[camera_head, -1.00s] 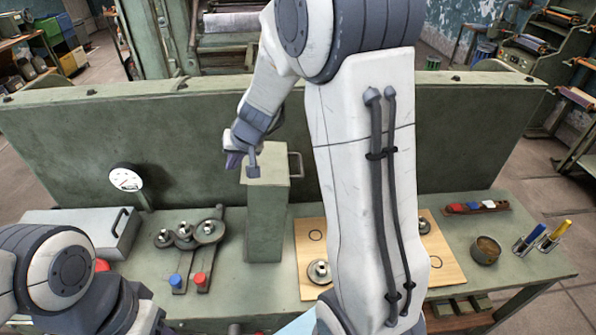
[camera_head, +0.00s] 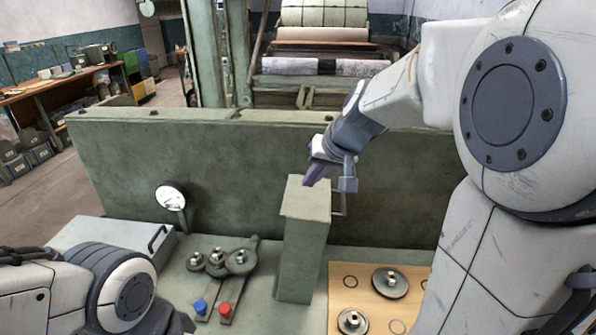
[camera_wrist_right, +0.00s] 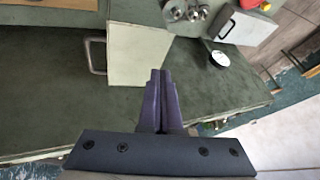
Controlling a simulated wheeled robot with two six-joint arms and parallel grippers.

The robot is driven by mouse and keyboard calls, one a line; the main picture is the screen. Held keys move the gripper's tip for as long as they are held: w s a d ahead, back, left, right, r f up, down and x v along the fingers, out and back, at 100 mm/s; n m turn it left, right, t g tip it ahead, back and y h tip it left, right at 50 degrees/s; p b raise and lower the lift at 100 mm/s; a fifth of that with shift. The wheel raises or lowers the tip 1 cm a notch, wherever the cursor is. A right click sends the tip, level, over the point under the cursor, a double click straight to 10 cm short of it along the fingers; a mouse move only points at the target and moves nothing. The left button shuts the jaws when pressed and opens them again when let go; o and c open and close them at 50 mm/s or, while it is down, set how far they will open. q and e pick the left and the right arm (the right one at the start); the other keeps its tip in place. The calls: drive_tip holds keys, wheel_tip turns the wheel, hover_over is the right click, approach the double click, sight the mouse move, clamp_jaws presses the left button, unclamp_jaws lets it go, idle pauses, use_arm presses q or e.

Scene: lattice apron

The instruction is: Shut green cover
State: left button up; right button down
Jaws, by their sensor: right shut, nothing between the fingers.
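A tall green box-shaped piece (camera_head: 303,245) stands upright on the bench, with a metal handle (camera_head: 340,203) on its right side. I take it to be the green cover; a hinge is not clear. In the right wrist view its pale green top (camera_wrist_right: 135,55) lies just beyond the fingers, with the handle (camera_wrist_right: 95,55) to its left. My right gripper (camera_head: 312,178) is shut and empty, its purple fingertips at the back part of the top. The fingertips also show in the right wrist view (camera_wrist_right: 159,75); contact cannot be told. My left gripper is out of view.
A long green panel (camera_head: 140,160) stands behind the box. A round gauge (camera_head: 171,196), linked discs (camera_head: 217,261) and a grey case (camera_head: 100,235) lie to its left. A wooden board (camera_head: 345,290) with metal discs lies to its right.

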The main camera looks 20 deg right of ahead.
drive_tip(key=s+a+f+n+g+y+b, duration=0.1)
drive_tip(key=s+a+f+n+g+b, duration=0.3)
drive_tip(key=a, duration=0.6)
drive_tip(key=s+a+f+n+g+b, duration=0.1)
drive_tip(key=s+a+f+n, duration=0.2)
drive_tip(key=s, duration=0.7)
drive_tip(key=s+a+f+n+g+h, duration=0.1)
drive_tip(key=s+a+f+n, duration=0.2)
drive_tip(key=s+a+f, duration=0.3)
drive_tip(key=s+f, duration=0.2)
drive_tip(key=s, duration=0.2)
drive_tip(key=shift+s+n+h+b, duration=0.15)
drive_tip(key=shift+n+h+b, duration=0.15)
drive_tip(key=shift+n+b, duration=0.1)
drive_tip(key=c, duration=0.8)
unclamp_jaws()
drive_tip(key=shift+s+f, duration=0.3)
drive_tip(key=shift+s, duration=0.15)
drive_tip(key=shift+c, duration=0.2)
